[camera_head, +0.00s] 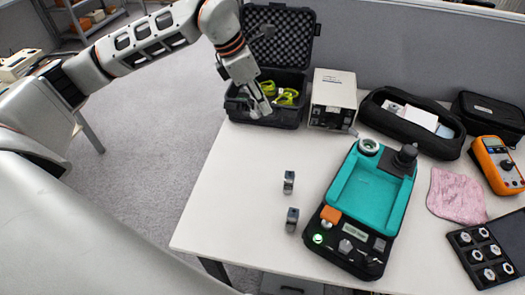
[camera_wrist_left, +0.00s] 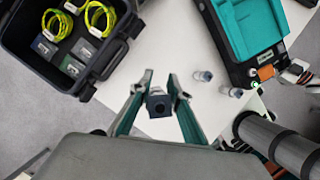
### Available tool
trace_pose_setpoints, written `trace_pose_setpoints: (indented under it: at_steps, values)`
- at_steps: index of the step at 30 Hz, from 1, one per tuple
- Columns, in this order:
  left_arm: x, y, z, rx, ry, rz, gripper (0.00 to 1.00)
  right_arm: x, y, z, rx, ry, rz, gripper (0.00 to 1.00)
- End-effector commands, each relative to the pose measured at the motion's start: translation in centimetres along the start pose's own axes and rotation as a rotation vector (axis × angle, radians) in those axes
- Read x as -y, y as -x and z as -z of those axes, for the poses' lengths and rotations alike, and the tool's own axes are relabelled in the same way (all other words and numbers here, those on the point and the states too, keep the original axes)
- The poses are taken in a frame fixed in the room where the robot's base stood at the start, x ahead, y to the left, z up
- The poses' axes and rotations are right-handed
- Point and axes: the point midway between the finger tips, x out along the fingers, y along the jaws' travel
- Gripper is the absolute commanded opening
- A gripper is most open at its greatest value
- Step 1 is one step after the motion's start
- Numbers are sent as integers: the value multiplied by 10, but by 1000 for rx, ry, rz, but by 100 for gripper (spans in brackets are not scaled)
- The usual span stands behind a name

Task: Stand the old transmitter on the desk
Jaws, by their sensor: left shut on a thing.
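In the left wrist view the gripper (camera_wrist_left: 160,88) is shut on a small dark, square-ended block, the old transmitter (camera_wrist_left: 158,106). In the head view the block cannot be made out clearly. Two similar small grey transmitters (camera_head: 289,182) (camera_head: 292,219) stand apart on the white desk (camera_head: 235,190); they also show in the left wrist view (camera_wrist_left: 203,75) (camera_wrist_left: 236,92).
The case holds yellow-green cable coils (camera_head: 286,97). A white box (camera_head: 333,98) stands beside it. A teal-and-black calibrator (camera_head: 371,195) lies right of the standing transmitters. An orange meter (camera_head: 497,165), pink cloth (camera_head: 456,196) and sensor box (camera_head: 487,250) are farther right. The desk's left part is clear.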

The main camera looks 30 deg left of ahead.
Motion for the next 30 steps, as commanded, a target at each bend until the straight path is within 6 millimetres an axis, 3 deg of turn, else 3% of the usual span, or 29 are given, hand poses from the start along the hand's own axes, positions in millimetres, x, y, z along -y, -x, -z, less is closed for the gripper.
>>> trace_pose_setpoints:
  at_steps: [6, 15, 26, 30]
  values:
    - [2, -52, 23, -6, 2, 8, 0, 4, 2, -18, 28, 2, 5, 0]
    - [2, -114, 48, -4, 0, 6, 0, 0, -3, -16, 19, 10, -3, 0]
    - [2, -141, 59, -2, -1, 5, 0, -2, -4, -13, 12, 12, -6, 0]
    - [2, -161, 67, -3, 0, 5, 0, -2, -5, -14, 12, 13, -6, 0]
